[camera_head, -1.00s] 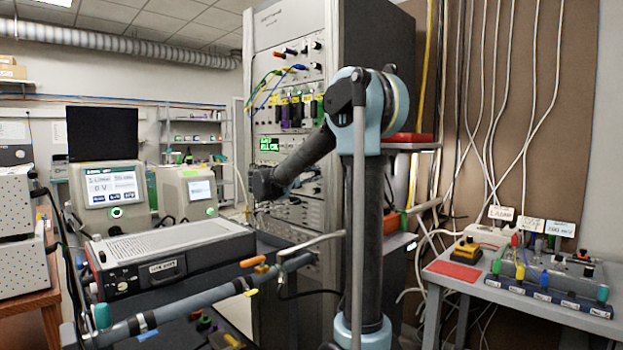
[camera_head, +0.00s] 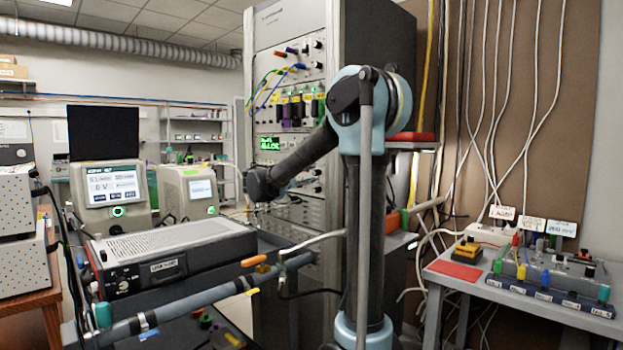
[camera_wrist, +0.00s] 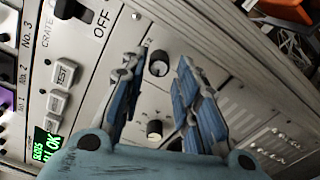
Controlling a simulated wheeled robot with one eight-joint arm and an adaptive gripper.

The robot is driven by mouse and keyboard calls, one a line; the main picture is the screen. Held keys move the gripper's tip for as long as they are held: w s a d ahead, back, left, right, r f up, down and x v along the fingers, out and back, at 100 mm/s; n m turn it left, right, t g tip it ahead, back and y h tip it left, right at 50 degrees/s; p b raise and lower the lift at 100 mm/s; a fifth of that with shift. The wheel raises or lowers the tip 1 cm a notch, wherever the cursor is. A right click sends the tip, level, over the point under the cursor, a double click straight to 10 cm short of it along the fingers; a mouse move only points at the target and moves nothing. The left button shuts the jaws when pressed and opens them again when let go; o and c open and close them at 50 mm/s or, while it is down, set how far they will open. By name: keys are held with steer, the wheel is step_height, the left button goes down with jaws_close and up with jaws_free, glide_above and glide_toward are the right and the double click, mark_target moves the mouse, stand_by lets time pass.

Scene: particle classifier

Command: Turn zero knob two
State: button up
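In the wrist view, two small round knobs with dark bodies and pale faces sit on a light grey rack panel. The upper knob (camera_wrist: 158,63) shows between my fingertips, and the lower knob (camera_wrist: 154,130) shows between the fingers nearer my palm. I cannot read which one is zero knob two. My gripper (camera_wrist: 163,57) is open, its blue fingers on either side of the knobs. I cannot tell whether a finger touches either knob. In the head view, my arm's end is at the rack (camera_head: 287,100), and its fingers cannot be made out.
In the wrist view, TEST buttons (camera_wrist: 64,74) and a green display (camera_wrist: 46,145) lie left of my fingers. In the head view, cables (camera_head: 272,82) hang across the upper rack. A benchtop instrument (camera_head: 165,258) stands at left and a grey table (camera_head: 440,267) at right.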

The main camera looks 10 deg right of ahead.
mark_target(317, 173)
steer(key=v, duration=0.9)
steer(key=shift+s+a, duration=0.15)
steer(key=shift+a, duration=0.05)
steer(key=shift+f, duration=0.1)
steer(key=s+a+n, duration=0.3)
steer(key=a+n, duration=0.1)
steer(key=n, duration=1)
steer(key=x, duration=1.7)
steer(key=shift+w+d, duration=0.15)
jaws_close()
